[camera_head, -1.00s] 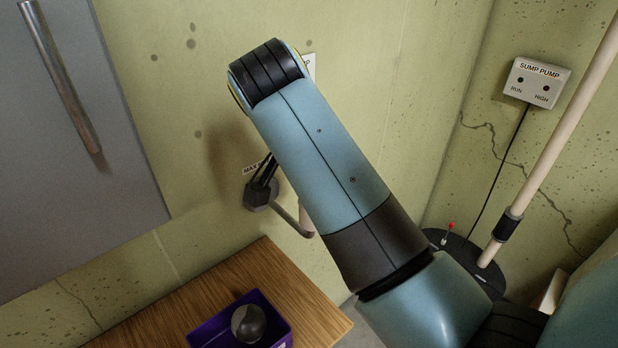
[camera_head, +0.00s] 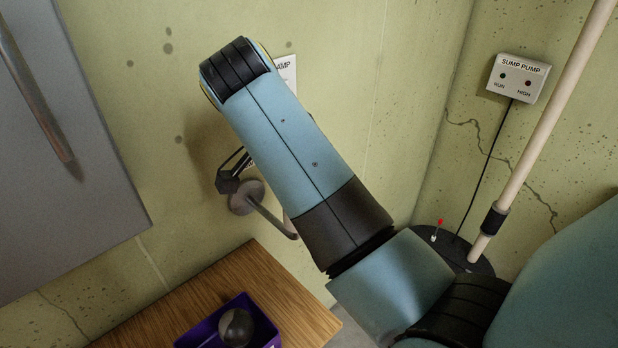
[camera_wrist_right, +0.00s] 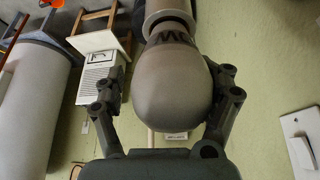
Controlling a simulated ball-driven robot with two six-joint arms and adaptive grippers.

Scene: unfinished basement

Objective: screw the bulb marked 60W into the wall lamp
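The wall lamp has a round grey base (camera_head: 243,203) and a bent arm (camera_head: 272,220) on the green wall. Its far end is hidden behind my right arm in the head view. In the right wrist view a pale bulb (camera_wrist_right: 173,88) with upside-down dark lettering, partly readable as 0W, has its neck against a white cylindrical collar (camera_wrist_right: 165,8). How deep it sits there I cannot tell. My right gripper (camera_wrist_right: 169,88) has one finger on each side of the bulb; a gap shows at the left finger. Part of this gripper shows beside the lamp base (camera_head: 230,177). My left gripper is out of view.
A purple bin (camera_head: 264,326) holding a dark round bulb (camera_head: 236,327) stands on a wooden bench top (camera_head: 262,277). A grey cabinet door (camera_head: 75,150) is at the left. A sump pump box (camera_head: 518,78) and a pale pipe (camera_head: 545,130) are at the right.

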